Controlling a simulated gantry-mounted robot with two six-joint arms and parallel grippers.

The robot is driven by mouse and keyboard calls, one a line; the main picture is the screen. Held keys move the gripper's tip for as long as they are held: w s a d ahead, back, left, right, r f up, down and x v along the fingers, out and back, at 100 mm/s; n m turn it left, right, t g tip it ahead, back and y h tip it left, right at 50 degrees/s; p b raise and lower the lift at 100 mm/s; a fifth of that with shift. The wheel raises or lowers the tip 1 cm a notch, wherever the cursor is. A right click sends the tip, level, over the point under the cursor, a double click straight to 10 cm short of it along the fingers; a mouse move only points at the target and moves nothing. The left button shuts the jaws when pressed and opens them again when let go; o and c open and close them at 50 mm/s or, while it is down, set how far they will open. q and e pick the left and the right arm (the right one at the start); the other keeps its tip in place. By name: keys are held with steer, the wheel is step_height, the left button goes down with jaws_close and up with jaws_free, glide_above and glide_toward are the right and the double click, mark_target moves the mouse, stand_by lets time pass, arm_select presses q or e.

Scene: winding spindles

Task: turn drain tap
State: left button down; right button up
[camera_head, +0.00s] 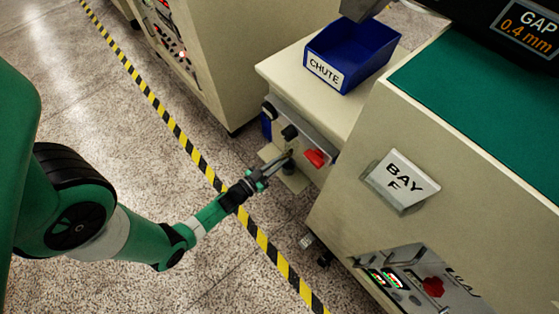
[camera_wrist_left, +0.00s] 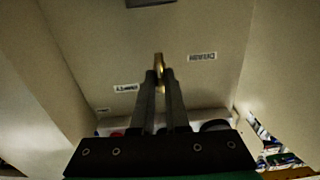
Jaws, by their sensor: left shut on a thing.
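The drain tap shows as a small brass-coloured piece (camera_wrist_left: 158,60) in the left wrist view, between and just beyond my fingertips. My left gripper (camera_head: 287,158) is shut on it at the low front panel of the cream machine; it also shows in the left wrist view (camera_wrist_left: 161,77). In the head view the fingers and the dim light hide most of the tap. The tap's exact angle cannot be told. My right gripper is not in view.
A red knob (camera_head: 315,158) and a black knob (camera_head: 290,132) sit close to my left gripper on the same panel. A blue bin labelled CHUTE (camera_head: 375,58) stands above. The BAY F cabinet (camera_head: 345,195) is at right. Open floor lies left, with striped tape (camera_head: 185,143).

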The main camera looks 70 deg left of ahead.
arm_select(q)
steer(key=shift+d+f+m, duration=0.1)
steer(key=shift+m, duration=4.3)
steer(key=shift+d+f+m, duration=0.1)
steer(key=shift+m, duration=4.3)
steer(key=shift+w, duration=0.1)
steer(key=c, duration=0.9)
jaws_free()
